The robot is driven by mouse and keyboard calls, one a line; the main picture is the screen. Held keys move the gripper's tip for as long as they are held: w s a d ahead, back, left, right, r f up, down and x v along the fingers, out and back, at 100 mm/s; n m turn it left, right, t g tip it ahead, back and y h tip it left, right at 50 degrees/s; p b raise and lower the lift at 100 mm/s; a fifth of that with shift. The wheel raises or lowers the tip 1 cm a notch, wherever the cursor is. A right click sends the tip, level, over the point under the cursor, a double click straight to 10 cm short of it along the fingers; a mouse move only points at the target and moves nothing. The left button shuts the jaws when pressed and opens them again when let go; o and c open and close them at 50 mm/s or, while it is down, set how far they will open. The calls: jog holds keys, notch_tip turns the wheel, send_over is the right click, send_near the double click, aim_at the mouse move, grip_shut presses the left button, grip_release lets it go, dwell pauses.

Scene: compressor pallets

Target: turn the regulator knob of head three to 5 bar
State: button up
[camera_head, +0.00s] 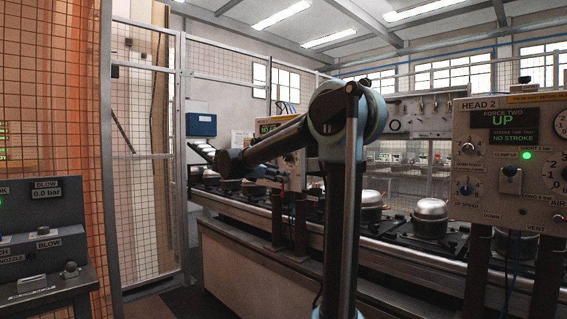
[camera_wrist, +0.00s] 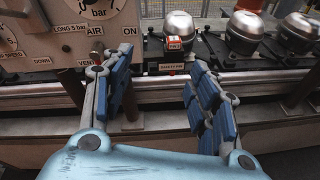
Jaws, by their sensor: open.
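In the wrist view my gripper (camera_wrist: 160,75) is open and empty, its blue-padded fingers spread wide beside a grey control panel (camera_wrist: 55,45). The panel carries a pressure gauge (camera_wrist: 97,10) marked "bar", cut off by the top edge, and AIR, ON, DOWN and VENT labels. A small round fitting (camera_wrist: 97,51) shows by the AIR label, close above the left finger. I cannot tell which head this is, or identify a regulator knob. In the head view a panel with a green "FORCE" display (camera_head: 268,128) is mostly behind my arm. The HEAD 2 panel (camera_head: 500,175) stands at right.
Metal domed compressors (camera_wrist: 178,26) sit on dark pallets along a conveyor (camera_head: 400,255); one bears a small red-and-white tag (camera_wrist: 174,43). A mesh fence (camera_head: 145,170) stands at left, with a BLOW console (camera_head: 40,215) before it. Free space lies between the fingers.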

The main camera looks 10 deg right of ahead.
jog(key=w+a+r+n+t+h, duration=0.2)
jog(key=w+a+r+n+t, duration=0.15)
jog(key=w+a+r, duration=0.35)
jog(key=f+x, duration=0.2)
jog(key=x, duration=1.3)
jog(key=shift+d+f+g, duration=0.35)
jog(key=shift+f+g, duration=0.05)
jog(key=shift+g, duration=0.05)
jog(key=shift+s, duration=0.1)
jog(key=shift+c, duration=0.5)
jog(key=c, duration=1)
jog(key=shift+o, duration=0.2)
jog(key=shift+a, duration=0.1)
